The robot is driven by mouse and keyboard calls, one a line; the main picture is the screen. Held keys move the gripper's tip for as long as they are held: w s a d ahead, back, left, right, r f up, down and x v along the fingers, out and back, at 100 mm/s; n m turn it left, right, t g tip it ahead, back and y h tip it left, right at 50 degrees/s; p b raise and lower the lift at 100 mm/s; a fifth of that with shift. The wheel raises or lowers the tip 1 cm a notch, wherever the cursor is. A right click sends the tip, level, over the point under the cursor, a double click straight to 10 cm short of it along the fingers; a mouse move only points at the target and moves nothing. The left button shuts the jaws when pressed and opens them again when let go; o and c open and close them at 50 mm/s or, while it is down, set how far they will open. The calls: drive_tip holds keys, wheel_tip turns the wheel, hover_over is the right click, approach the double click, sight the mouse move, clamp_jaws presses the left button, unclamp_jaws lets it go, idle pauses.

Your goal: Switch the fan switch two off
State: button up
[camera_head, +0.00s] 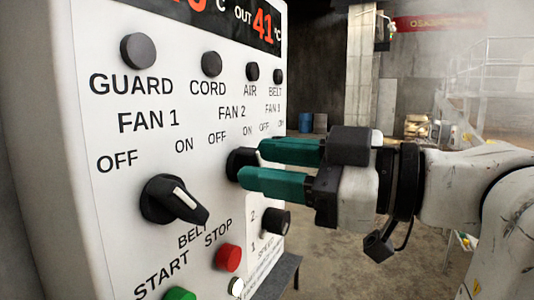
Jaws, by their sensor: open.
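The white control panel (85,120) fills the left of the head view. The FAN 2 switch (236,160) is a black rotary knob below the FAN 2 label, with OFF at its upper left and ON at its upper right. My gripper (251,161) reaches in from the right, its two teal fingers apart, one above the other, at the right side of this knob. The fingers partly cover the knob, so its pointer is hidden. I cannot tell whether they touch it.
A black speed knob (275,221), red button (228,257) and green button (180,294) sit below. A dark ledge (281,276) is at lower right.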

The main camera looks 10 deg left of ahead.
drive_tip(key=shift+w+a, duration=0.15)
drive_tip(key=shift+a, duration=0.25)
clamp_jaws()
